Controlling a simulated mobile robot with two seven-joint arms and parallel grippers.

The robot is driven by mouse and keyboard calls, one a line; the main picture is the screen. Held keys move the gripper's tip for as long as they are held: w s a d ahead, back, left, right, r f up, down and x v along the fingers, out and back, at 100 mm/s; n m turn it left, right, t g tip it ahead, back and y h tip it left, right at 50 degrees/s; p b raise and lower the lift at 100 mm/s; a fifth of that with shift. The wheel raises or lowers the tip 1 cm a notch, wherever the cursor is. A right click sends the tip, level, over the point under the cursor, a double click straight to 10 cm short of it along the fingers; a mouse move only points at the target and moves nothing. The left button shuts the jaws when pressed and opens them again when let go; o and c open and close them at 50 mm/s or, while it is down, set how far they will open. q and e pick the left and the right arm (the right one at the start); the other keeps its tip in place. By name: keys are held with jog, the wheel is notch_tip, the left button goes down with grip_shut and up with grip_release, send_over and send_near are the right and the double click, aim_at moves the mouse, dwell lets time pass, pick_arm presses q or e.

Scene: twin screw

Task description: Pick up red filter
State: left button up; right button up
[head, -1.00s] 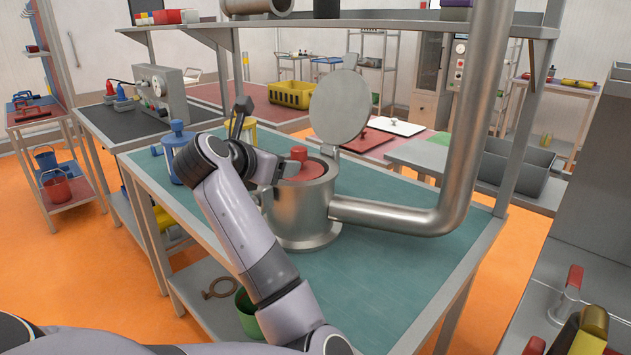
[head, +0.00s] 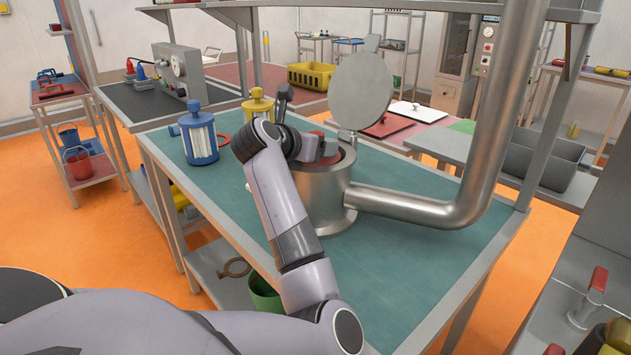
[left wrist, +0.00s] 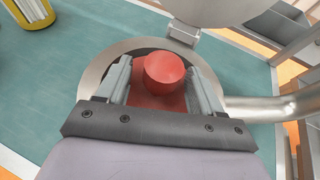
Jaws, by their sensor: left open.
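The red filter (left wrist: 164,72) sits in the open metal housing (head: 325,195), with its round red knob on top in the left wrist view. In the head view my arm and gripper hide most of the filter. My left gripper (left wrist: 158,66) is open, with one finger on each side of the knob. I cannot tell whether the fingers touch it. In the head view this gripper (head: 320,150) is over the housing mouth. The housing's round lid (head: 361,90) stands raised behind it. My right gripper is not in view.
A blue filter (head: 199,138) and a yellow filter (head: 257,104) stand to the left on the green table (head: 420,265). A thick metal pipe (head: 475,165) runs right from the housing and upward. The table's front right is clear.

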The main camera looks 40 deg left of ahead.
pick_arm(q)
grip_shut()
jog(key=shift+r, duration=0.15)
